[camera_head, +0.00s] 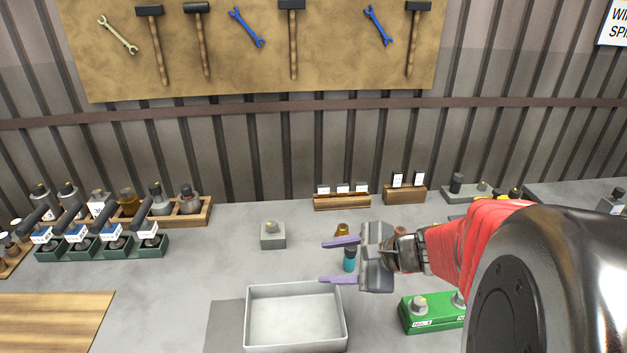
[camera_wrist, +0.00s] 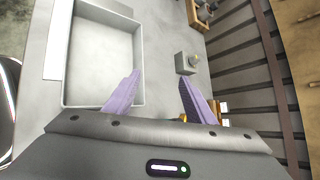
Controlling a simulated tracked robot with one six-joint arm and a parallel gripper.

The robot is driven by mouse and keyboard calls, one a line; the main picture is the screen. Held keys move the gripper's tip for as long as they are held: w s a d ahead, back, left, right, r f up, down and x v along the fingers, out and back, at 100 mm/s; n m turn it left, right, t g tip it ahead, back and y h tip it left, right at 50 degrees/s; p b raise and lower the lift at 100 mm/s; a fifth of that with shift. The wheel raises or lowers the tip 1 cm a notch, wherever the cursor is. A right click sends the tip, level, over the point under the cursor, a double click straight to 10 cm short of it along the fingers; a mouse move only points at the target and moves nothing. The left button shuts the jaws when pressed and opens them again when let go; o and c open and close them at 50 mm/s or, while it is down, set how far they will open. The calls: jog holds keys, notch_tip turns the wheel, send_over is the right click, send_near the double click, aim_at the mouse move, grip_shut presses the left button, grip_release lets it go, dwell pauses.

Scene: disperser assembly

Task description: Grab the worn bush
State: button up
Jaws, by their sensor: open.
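My gripper (camera_head: 323,261) is open and empty, its two purple fingers pointing left above the bench. They also show in the wrist view (camera_wrist: 159,77). No part is clearly marked as the worn bush, and I cannot tell which it is. A grey block (camera_head: 272,242) carrying a small round metal piece (camera_head: 272,227) stands left of the fingertips; the block is also ahead of them in the wrist view (camera_wrist: 185,66). A small bronze-coloured piece (camera_head: 342,228) is partly hidden behind the upper finger. A teal cylinder with a dark top (camera_head: 349,262) shows between the fingers.
An empty grey tray (camera_head: 247,318) lies in front of my gripper. A green block (camera_head: 433,320) with metal pieces is at right. Wooden racks (camera_head: 342,203) with cards stand behind. Racks of bottles and dark-handled tools (camera_head: 100,250) fill the left. Bench between them and the grey block is clear.

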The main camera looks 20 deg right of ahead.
jog(key=w+d+f+m+t+h, duration=0.25)
jog(key=d+m, duration=0.55)
jog(key=d, duration=0.4)
jog(key=m+t+h, duration=0.2)
jog(key=m+h, duration=0.3)
jog(key=m, duration=0.4)
send_near(400, 234)
jog(key=shift+s+d, duration=0.25)
jog(key=shift+s, duration=0.85)
jog(key=shift+n, duration=0.3)
jog(key=x, duration=0.8)
jog(key=shift+a, duration=0.1)
jog(key=shift+w, duration=0.3)
jog(key=shift+w+f, duration=0.1)
jog(key=shift+f, duration=0.05)
jog(key=shift+d+x, duration=0.2)
jog(key=shift+x, duration=2.3)
